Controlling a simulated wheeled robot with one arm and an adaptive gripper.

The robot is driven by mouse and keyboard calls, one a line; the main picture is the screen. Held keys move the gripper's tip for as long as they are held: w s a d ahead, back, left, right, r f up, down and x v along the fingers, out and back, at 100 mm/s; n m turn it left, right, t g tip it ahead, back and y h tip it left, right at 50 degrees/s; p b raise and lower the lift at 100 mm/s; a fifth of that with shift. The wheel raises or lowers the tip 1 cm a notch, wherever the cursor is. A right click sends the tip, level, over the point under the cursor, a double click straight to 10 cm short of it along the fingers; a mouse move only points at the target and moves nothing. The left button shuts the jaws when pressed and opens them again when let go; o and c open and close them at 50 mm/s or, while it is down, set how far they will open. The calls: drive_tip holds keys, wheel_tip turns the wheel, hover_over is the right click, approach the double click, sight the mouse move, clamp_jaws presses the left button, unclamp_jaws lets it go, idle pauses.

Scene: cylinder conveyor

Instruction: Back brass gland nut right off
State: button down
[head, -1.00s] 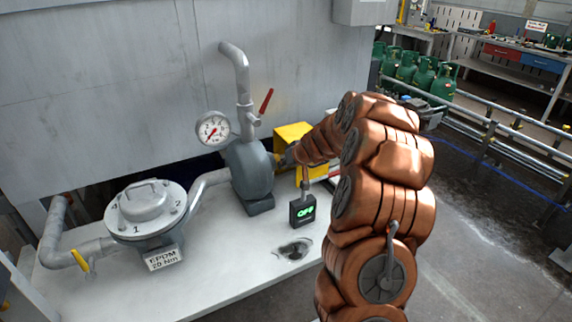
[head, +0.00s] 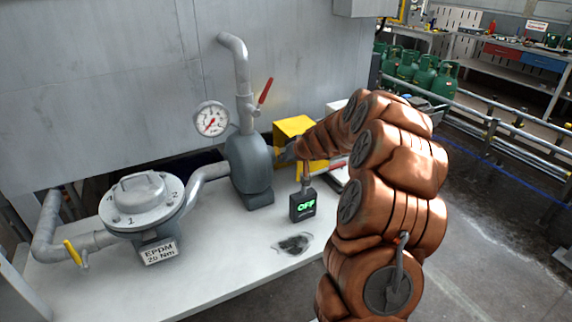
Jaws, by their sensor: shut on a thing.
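My gripper (head: 284,152) is at the right-hand side of the grey-green pump body (head: 248,168), at the end of my copper-coloured arm. It is small and dark in this view, and it is shut on the brass gland nut at the pump's shaft side. The nut itself is hidden by the gripper and the pump, so its threads and any gap to the pump cannot be made out.
A black box reading OFF (head: 303,205) stands below my wrist. A yellow guard (head: 292,130) is behind it. The bench front (head: 225,270) is mostly clear.

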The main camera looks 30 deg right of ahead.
drive_tip(key=b, duration=0.2)
drive_tip(key=shift+f+t+b, duration=0.3)
drive_tip(key=shift+f, duration=0.1)
drive_tip(key=shift+s+b, duration=0.1)
drive_tip(key=shift+b, duration=0.4)
drive_tip(key=shift+r, duration=0.1)
drive_tip(key=c, duration=1.4)
unclamp_jaws()
drive_tip(key=shift+c, duration=0.2)
drive_tip(key=v, duration=1.2)
